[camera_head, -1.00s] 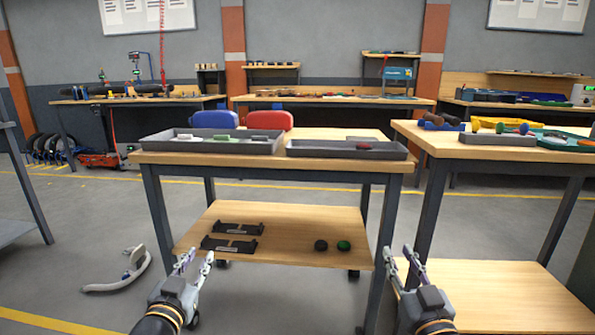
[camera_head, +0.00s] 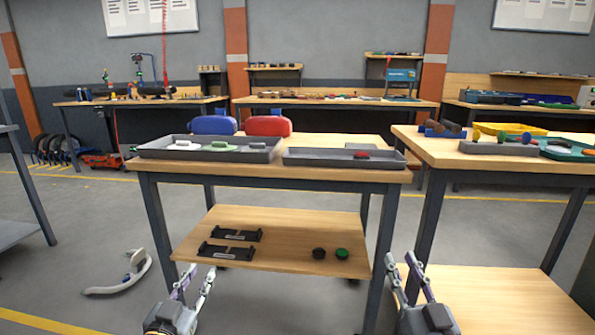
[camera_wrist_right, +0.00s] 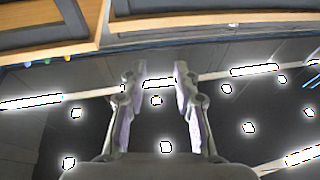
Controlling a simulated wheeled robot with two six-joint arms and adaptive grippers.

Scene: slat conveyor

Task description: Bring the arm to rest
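My left gripper (camera_head: 194,286) points up in front of the lower left of the wooden table (camera_head: 270,172). Its fingers are spread with nothing between them. My right gripper (camera_head: 407,278) is up beside the table's right front leg, with its fingers apart and empty. In the right wrist view the right gripper (camera_wrist_right: 154,80) also shows two separated fingers with only a dark background and bright lights between them. Neither gripper touches an object. The upper arm links are mostly out of view.
Two grey trays (camera_head: 208,155) (camera_head: 340,165) stand on the table. Its lower shelf (camera_head: 290,228) holds black brackets (camera_head: 226,251) and two round pieces. A second table (camera_head: 500,163) stands at right. A white curved object (camera_head: 118,287) lies on the floor at left.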

